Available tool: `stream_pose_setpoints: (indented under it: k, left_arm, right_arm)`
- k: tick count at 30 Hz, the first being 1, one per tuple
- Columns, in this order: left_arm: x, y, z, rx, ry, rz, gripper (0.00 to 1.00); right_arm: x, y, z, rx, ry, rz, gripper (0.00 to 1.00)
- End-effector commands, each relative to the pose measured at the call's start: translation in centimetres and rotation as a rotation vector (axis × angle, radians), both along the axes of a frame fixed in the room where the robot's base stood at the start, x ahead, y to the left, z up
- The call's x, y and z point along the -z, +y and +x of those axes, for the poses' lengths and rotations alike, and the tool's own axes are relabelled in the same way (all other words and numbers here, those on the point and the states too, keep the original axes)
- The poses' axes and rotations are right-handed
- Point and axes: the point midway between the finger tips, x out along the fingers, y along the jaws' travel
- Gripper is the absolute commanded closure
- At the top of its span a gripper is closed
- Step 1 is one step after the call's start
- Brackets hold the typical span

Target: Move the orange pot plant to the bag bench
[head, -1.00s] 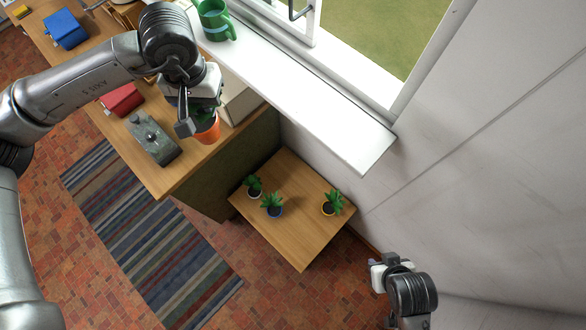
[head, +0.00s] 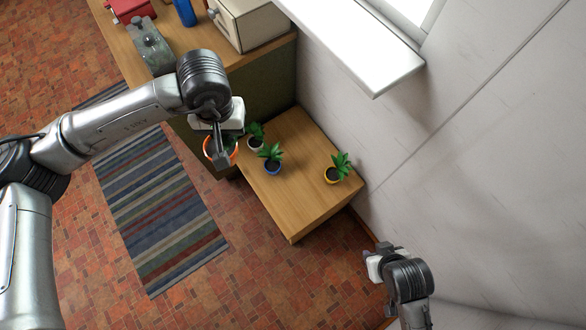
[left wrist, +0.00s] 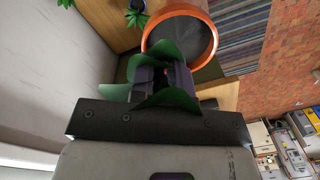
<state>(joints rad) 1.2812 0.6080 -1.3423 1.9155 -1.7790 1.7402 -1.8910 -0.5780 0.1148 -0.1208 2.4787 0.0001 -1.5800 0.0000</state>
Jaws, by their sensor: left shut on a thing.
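The orange pot plant (head: 207,149) is in my left gripper (head: 220,155), which is shut on it, in the air just left of the low wooden bench. In the left wrist view the orange pot (left wrist: 180,38) shows its rim and dark soil, with green leaves around the fingers of my left gripper (left wrist: 165,82). The low wooden bench (head: 293,212), which looks like the bag bench, has a bare front part. My right gripper (head: 371,264) is at the lower right, away from the bench; its jaws are too unclear to tell.
A higher wooden counter (head: 185,55) with a grey metal object (head: 150,46) is behind. A striped rug (head: 160,205) lies left of the bench.

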Motion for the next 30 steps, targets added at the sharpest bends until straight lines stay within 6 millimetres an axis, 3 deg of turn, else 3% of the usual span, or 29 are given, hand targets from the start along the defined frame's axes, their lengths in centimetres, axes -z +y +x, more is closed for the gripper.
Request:
stream_pose_setpoints:
  k: [1,9,24,30]
  left_arm:
    - [3.8,-0.7,-0.2,0.003,0.001,0.0,1.0]
    - [14.3,-3.9,-1.3,0.008,0.0,0.001,1.0]
    - [32.9,-9.8,-4.1,0.007,-0.003,-0.012,1.0]
    - [38.6,-11.8,-5.2,0.005,-0.005,-0.023,1.0]
  right_arm:
    - [3.3,0.0,0.0,0.001,-0.001,0.001,0.57]
    - [11.6,0.0,0.0,0.001,-0.002,0.002,0.57]
    - [26.9,-0.3,-0.1,-0.007,0.001,-0.011,0.57]
    - [31.6,-0.3,-0.1,-0.006,0.002,-0.011,0.57]
